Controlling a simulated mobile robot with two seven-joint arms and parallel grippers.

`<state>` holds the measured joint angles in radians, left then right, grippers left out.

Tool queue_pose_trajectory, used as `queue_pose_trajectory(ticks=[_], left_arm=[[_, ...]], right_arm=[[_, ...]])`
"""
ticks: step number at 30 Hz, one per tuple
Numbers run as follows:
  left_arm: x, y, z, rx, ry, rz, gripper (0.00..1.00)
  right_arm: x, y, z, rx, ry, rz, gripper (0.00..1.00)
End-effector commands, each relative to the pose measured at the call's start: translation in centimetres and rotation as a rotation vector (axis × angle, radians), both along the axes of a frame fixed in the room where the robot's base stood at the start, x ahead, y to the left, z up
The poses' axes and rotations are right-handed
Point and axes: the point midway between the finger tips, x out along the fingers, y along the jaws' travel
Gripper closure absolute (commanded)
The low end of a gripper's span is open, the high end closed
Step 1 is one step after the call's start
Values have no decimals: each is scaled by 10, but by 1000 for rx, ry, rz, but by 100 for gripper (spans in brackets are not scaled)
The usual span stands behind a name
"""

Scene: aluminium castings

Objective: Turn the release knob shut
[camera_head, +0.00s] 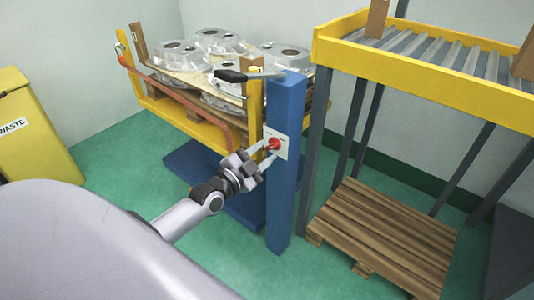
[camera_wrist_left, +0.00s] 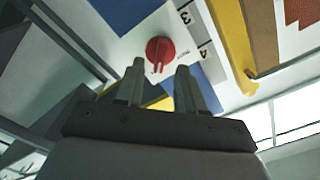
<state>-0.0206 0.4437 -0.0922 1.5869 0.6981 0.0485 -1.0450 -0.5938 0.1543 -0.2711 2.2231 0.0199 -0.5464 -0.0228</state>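The red release knob (camera_head: 274,144) sits on a white plate (camera_head: 284,149) fixed to a blue post (camera_head: 283,205). In the left wrist view the round red knob (camera_wrist_left: 160,47) lies beyond the fingertips and midway between them, with a ridge or slot pointing down in the picture. Black digits are printed on the plate to its right. My left gripper (camera_head: 267,157) is open and empty, its two fingers apart in front of the knob. In the wrist view the fingers (camera_wrist_left: 160,68) seem short of the knob; contact cannot be told. My right gripper is not in view.
A black lever handle (camera_head: 240,76) juts left near the post's top. A yellow frame (camera_head: 185,117) behind holds several aluminium castings (camera_head: 185,57). A yellow-edged roller conveyor (camera_head: 420,75) and a wooden pallet (camera_head: 375,235) stand right. A yellow waste bin (camera_head: 35,130) stands left.

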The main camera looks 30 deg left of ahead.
Motion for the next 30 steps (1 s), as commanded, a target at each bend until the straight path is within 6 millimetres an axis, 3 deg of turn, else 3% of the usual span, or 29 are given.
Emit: queue_pose_trajectory(ticks=[6,15,16,19,30], left_arm=[[15,-2,-1,-2,2,0,62],[17,-2,0,-2,2,-1,62],[17,-2,0,-2,2,-1,65],[16,-2,0,-2,2,-1,98],[16,-2,0,-25,4,-1,100]], right_arm=[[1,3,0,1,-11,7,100],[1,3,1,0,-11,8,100],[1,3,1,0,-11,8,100],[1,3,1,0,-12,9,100],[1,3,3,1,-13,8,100]])
